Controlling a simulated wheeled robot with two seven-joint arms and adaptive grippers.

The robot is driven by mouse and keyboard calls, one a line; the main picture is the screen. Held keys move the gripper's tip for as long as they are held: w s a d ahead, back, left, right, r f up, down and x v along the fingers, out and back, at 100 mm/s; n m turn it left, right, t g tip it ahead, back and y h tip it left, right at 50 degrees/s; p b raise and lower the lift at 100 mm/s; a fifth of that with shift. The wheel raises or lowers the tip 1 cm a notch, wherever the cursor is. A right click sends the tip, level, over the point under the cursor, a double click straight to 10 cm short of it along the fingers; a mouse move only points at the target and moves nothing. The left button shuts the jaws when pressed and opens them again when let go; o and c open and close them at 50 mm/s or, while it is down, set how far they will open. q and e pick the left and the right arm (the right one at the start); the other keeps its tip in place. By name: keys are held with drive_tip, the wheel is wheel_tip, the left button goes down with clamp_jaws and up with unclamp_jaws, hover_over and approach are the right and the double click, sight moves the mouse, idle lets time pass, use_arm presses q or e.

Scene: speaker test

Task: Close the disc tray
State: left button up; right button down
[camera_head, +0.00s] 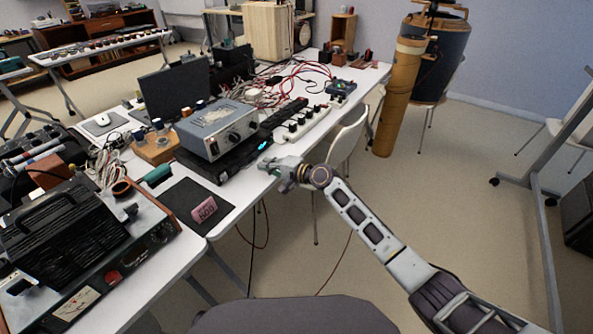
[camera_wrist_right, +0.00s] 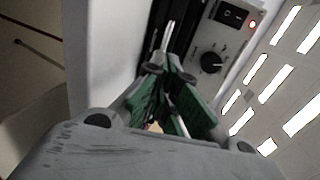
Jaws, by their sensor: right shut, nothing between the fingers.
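The black flat disc player (camera_head: 225,163) lies on the white table under a grey-blue box, with a small cyan light on its front. In the wrist view its dark front (camera_wrist_right: 184,30) shows beyond my fingers. My right gripper (camera_head: 266,164) is at the table's edge, just right of the player's front. In the wrist view the right gripper (camera_wrist_right: 167,66) has its green-sided fingers together and empty, pointing at the dark front. A thin pale strip shows past the fingertips. I cannot tell how far the tray stands out or whether the fingers touch it. My left gripper is not in view.
The grey-blue box (camera_head: 218,128) with knobs sits on the player; its dial panel (camera_wrist_right: 215,55) shows in the wrist view. A white power strip (camera_head: 303,122) lies right of the player. A white chair (camera_head: 347,140) stands by the table.

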drive_tip(key=shift+s+d+r, duration=0.15)
drive_tip(key=shift+s+d, duration=0.15)
drive_tip(key=shift+d, duration=0.25)
drive_tip(key=shift+s+d+r, duration=0.1)
drive_tip(key=shift+s+d, duration=0.1)
drive_tip(key=shift+d, duration=0.1)
drive_tip(key=shift+s+d+p, duration=0.3)
drive_tip(key=shift+d, duration=0.05)
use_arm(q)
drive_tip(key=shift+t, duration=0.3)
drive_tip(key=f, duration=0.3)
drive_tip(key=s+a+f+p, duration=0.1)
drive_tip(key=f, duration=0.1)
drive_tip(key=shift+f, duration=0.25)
use_arm(e)
drive_tip(key=v, duration=0.7)
drive_tip(key=shift+s+d, duration=0.2)
drive_tip(key=shift+d, duration=0.15)
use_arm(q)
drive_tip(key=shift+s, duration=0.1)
use_arm(e)
drive_tip(key=shift+r, duration=0.1)
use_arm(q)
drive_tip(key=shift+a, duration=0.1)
use_arm(e)
drive_tip(key=shift+s, duration=0.1)
